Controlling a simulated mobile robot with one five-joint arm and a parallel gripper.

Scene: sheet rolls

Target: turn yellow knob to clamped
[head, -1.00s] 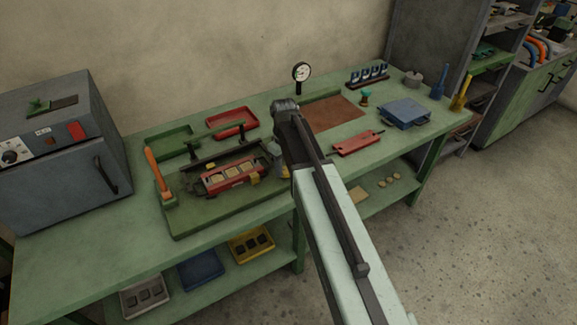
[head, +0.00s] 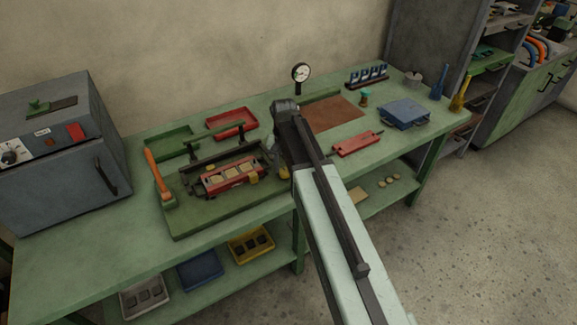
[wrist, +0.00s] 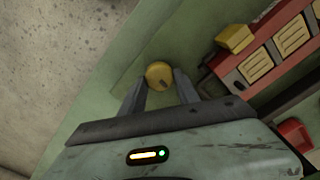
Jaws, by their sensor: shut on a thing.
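The yellow knob (wrist: 159,73) is round, with a small dark mark on its lower part, and sits between the fingertips of my gripper (wrist: 160,82) in the wrist view. The fingers close on it from both sides. In the head view the knob (head: 284,172) shows only as a small yellow patch beside my arm, at the right end of the fixture on the green bench. The fixture holds a red tray (head: 228,180) with pale square pieces, and a yellow block (head: 254,180) at its front. My arm hides part of the fixture's right end.
An orange-handled lever (head: 155,170) stands at the fixture's left. A red plate with handles (head: 355,144), a blue box (head: 404,115) and a dial gauge (head: 301,73) are on the bench (head: 75,225). A grey oven (head: 60,150) stands at left.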

